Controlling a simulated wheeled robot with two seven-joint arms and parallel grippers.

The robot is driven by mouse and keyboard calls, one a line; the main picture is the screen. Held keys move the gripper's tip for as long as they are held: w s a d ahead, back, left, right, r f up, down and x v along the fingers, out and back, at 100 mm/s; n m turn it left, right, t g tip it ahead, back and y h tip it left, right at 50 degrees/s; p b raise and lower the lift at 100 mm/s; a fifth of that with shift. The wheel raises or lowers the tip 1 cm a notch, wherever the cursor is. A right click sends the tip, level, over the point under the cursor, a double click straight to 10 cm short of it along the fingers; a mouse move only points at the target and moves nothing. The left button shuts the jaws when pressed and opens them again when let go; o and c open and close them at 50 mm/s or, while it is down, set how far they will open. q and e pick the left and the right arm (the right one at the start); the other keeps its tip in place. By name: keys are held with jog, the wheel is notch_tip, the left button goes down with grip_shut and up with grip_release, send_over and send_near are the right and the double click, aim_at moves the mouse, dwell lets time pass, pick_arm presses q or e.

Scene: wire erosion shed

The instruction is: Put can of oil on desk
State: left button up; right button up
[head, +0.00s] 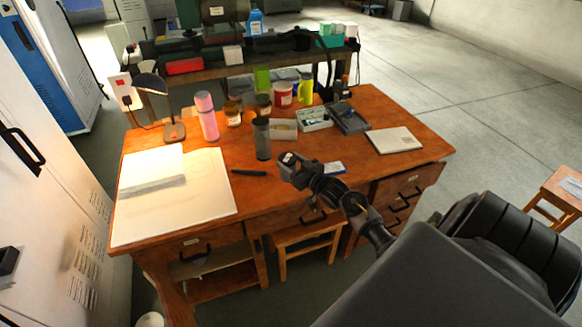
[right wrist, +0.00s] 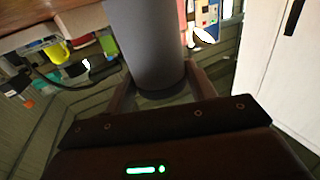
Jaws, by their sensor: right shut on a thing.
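A dark grey cylinder (head: 262,138), which I take to be the can of oil, is upright over the middle of the wooden desk (head: 208,215). No label on it is readable. My right gripper (head: 278,157) is at the can's lower right side and is shut on it. In the right wrist view the smooth grey can (right wrist: 146,45) sits between the two fingers of the gripper (right wrist: 162,88). I cannot tell whether its base touches the desktop. My left gripper is not in view.
A pink bottle (head: 207,116), jars, a red tin (head: 283,94) and a yellow-green bottle (head: 305,89) stand behind the can. A black pen (head: 249,172) lies in front. A lamp (head: 172,130) and large papers (head: 205,205) occupy the left. A notebook (head: 394,140) lies right.

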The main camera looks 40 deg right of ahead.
jog(key=shift+f, duration=0.9)
jog(key=shift+f, duration=0.1)
jog(key=o, duration=1.1)
